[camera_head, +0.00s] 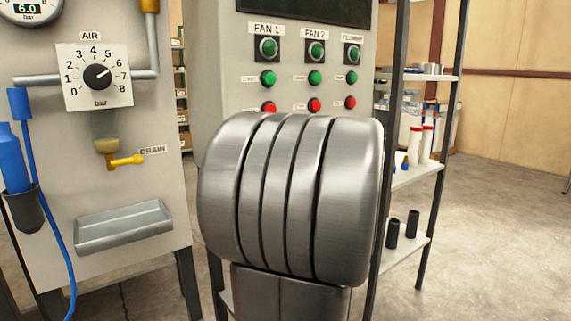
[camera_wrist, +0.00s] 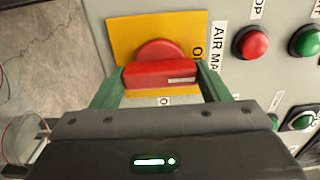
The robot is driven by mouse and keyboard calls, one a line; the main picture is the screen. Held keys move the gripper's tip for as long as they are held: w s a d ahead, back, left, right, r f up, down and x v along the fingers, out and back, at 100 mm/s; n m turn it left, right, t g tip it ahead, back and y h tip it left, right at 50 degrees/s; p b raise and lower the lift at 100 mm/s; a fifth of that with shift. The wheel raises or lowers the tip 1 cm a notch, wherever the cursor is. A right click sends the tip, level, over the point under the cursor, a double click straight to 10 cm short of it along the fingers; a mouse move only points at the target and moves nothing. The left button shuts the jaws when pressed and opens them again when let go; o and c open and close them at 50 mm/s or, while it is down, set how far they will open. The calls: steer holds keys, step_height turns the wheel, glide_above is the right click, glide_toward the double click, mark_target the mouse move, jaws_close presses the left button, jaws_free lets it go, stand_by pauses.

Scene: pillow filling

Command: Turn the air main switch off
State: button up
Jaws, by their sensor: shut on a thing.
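The air main switch is a red rotary handle (camera_wrist: 160,74) on a yellow plate (camera_wrist: 124,36), seen in the wrist view on a grey panel. A partly hidden label reading "AIR MA" (camera_wrist: 217,50) is beside the plate. My gripper (camera_wrist: 161,80) has a green finger on each side of the red handle and is shut on it. The handle's bar lies across the picture, between the two fingers. Part of a position mark shows at the plate's right edge, and another below the handle, both partly hidden. In the head view the switch and my gripper are hidden behind my arm.
A red button (camera_wrist: 250,42) and a green button (camera_wrist: 305,41) sit close to the right of the switch. In the head view, an air regulator dial (camera_head: 97,77) and a yellow drain valve (camera_head: 126,160) are at left. A shelf rack (camera_head: 415,174) stands at right.

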stand_by(0.4)
steer(key=o, duration=1)
steer(key=shift+s, duration=0.1)
steer(key=p+v, duration=0.1)
steer(key=v, duration=1.2)
steer(key=shift+s+d+p, duration=0.25)
steer(key=shift+p, duration=0.05)
steer(key=b+x, duration=0.1)
steer(key=x, duration=1.3)
steer(key=shift+b, duration=0.3)
steer(key=shift+s+d, duration=0.15)
